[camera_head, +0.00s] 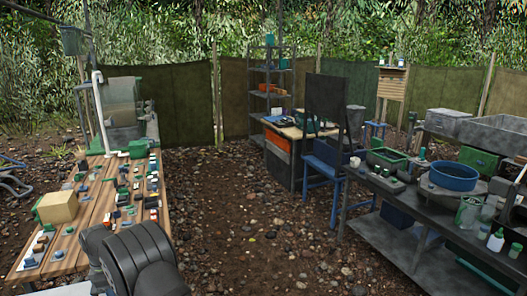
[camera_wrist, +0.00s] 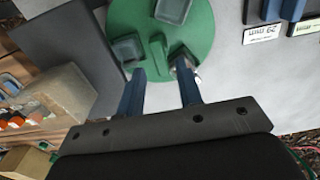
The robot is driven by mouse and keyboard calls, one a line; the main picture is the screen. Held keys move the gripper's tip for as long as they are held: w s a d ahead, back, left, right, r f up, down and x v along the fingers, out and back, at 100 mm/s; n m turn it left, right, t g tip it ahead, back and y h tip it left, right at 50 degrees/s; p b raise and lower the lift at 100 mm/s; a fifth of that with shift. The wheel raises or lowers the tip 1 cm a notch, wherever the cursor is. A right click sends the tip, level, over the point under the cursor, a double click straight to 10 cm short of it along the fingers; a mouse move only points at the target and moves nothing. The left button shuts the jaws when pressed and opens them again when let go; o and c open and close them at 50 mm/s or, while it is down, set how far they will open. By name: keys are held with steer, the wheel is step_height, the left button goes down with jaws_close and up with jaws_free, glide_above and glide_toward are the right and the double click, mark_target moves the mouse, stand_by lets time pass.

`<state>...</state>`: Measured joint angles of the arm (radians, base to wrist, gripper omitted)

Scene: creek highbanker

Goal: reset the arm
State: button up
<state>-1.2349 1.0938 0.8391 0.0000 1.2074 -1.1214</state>
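My gripper (camera_wrist: 160,82) shows in the wrist view with its two blue fingers apart and nothing clearly held between them. The fingertips reach over the lower edge of a round green piece (camera_wrist: 198,45). A raised green rib on that piece stands near the gap between the tips; I cannot tell whether the fingers touch it. A dark grey part of my arm fills the lower left of the head view, beside the wooden table (camera_head: 92,225). The gripper itself does not show in the head view.
A tan block (camera_head: 58,207) and many small parts lie on the wooden table. A dark bench (camera_head: 395,235) at right holds a blue basin (camera_head: 454,177) and bottles. A blue chair (camera_head: 325,165) stands mid-scene. The stony ground (camera_head: 255,225) between is clear.

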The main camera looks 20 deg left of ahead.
step_height(320, 180, up, 4)
steer(key=shift+f, duration=0.15)
step_height(320, 180, down, 7)
steer(key=shift+r, duration=0.1)
steer(key=shift+m, duration=0.3)
steer(key=m, duration=0.4)
steer(key=shift+m, duration=2.3)
step_height(320, 180, up, 9)
steer(key=n, duration=0.8)
steer(key=shift+f, duration=4.6)
